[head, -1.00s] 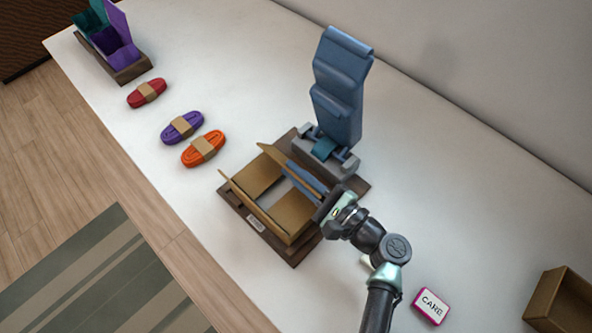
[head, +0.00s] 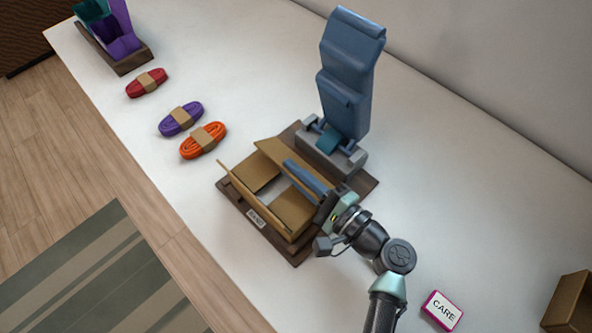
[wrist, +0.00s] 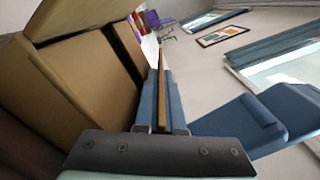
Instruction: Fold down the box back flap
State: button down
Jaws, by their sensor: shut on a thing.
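The open cardboard box (head: 292,233) sits on a dark wooden base board. Its back flap (head: 272,149), on the side by the blue stand, is raised and tilted. My gripper (head: 289,165) has its long blue fingers along this flap, coming from the right end. In the wrist view, the flap's thin edge (wrist: 162,88) lies between the two fingers (wrist: 161,75), so the gripper is shut on it. The front flap (head: 250,200) stands up on the opposite side. Two side panels (head: 254,172) lie inside the opening, with a pale gap between them. My gripper hides the box's right corner.
A tall blue padded stand (head: 350,75) on a grey foot rises right behind the box. Orange (head: 203,140), purple (head: 181,118) and red (head: 147,82) cord bundles lie to the left. A CARE card (head: 442,310) and an open brown box (head: 570,305) are at right.

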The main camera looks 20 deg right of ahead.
jog(key=c, duration=1)
grip_release()
jog(key=shift+f, duration=0.1)
